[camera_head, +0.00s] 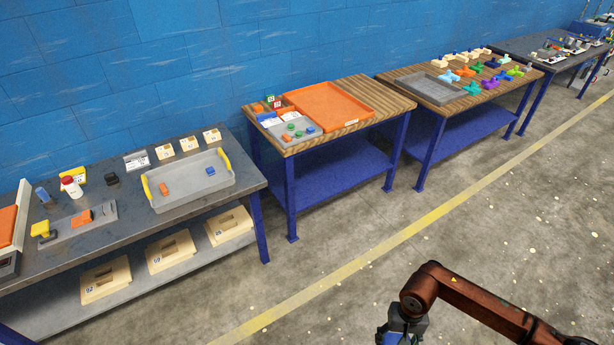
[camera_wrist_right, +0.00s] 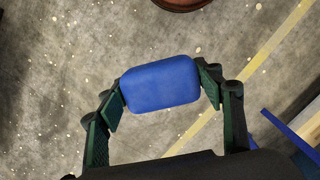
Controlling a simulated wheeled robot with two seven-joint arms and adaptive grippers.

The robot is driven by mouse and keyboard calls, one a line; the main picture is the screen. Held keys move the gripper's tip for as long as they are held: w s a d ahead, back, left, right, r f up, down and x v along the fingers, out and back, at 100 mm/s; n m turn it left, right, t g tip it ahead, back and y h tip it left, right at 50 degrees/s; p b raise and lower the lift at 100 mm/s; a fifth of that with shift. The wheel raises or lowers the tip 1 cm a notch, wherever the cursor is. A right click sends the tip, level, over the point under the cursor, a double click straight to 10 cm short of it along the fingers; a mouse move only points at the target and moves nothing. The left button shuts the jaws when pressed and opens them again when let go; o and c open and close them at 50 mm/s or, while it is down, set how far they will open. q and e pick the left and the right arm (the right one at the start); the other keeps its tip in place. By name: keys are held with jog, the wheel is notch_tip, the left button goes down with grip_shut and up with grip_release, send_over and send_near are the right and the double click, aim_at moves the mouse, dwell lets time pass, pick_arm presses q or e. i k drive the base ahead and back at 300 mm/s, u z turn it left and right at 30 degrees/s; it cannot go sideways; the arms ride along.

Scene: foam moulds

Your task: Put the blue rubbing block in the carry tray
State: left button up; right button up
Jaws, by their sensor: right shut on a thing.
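The blue block (camera_wrist_right: 160,83), smooth with rounded edges, is between the two fingers of my right gripper (camera_wrist_right: 160,92), which is shut on it. The wrist view shows it held over bare floor. In the head view my right gripper (camera_head: 399,334) is at the bottom edge, partly cut off, far to the right of the left table. The carry tray (camera_head: 190,184), grey with yellow end handles, sits on that table. An orange block (camera_head: 165,189) and a smaller-looking blue piece (camera_head: 210,171) lie inside it, apart. My left gripper is not in view.
The left table (camera_head: 128,217) also holds a white bottle (camera_head: 71,188), a grey board (camera_head: 75,232) and cream blocks behind the tray. A wooden table (camera_head: 385,99) with an orange tray (camera_head: 325,105) stands farther right. Open floor lies between my right arm and the tables.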

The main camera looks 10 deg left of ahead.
aim_at(191, 182)
jog(key=i, duration=2.55)
jog(key=u, duration=3.05)
jog(key=i, duration=1)
jog(key=z, duration=0.05)
